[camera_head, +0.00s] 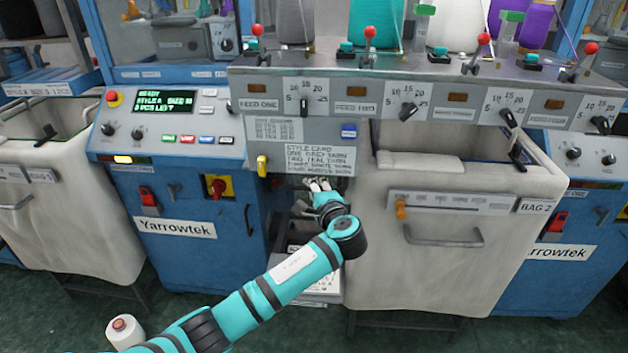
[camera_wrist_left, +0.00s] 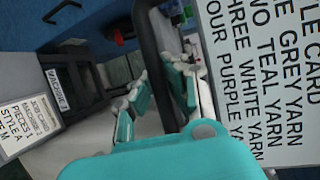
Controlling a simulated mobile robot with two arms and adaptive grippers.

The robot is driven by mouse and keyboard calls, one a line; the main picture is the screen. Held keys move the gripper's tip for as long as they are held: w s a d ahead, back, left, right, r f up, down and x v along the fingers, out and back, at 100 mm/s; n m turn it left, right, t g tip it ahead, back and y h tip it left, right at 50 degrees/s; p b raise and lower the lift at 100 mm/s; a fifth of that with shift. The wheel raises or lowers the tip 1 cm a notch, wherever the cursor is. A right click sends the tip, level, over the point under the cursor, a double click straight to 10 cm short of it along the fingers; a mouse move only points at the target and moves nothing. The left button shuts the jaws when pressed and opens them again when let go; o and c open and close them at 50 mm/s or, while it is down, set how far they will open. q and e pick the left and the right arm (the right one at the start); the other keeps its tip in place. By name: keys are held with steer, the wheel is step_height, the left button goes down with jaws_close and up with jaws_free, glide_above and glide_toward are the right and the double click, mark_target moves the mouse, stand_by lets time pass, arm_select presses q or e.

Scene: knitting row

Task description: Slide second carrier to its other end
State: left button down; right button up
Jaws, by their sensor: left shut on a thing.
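My left gripper (camera_head: 322,187) is below the style card (camera_head: 320,160), at the front of the knitting machine between the blue control cabinet and the bag. In the left wrist view the fingers of my left gripper (camera_wrist_left: 163,92) are on either side of a dark bar (camera_wrist_left: 147,35) and shut on it. I cannot tell whether this bar belongs to the second carrier; no carrier is clearly identifiable. A yellow tab (camera_head: 262,165) hangs left of the style card. My right gripper is not in view.
The grey panel (camera_head: 440,100) with dials and red-topped levers overhangs the area above my gripper. The cream bag (camera_head: 450,265) with its grey handle (camera_head: 443,238) stands close on the right. The blue cabinet (camera_head: 175,255) is on the left.

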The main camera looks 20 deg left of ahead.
arm_select(q)
steer(key=shift+s+d+f+b, duration=0.15)
steer(key=shift+f+b, duration=0.45)
steer(key=shift+f, duration=1.45)
steer(key=c, duration=1.6)
jaws_free()
steer(key=shift+o, duration=0.2)
steer(key=shift+r, duration=0.15)
steer(key=shift+r, duration=0.1)
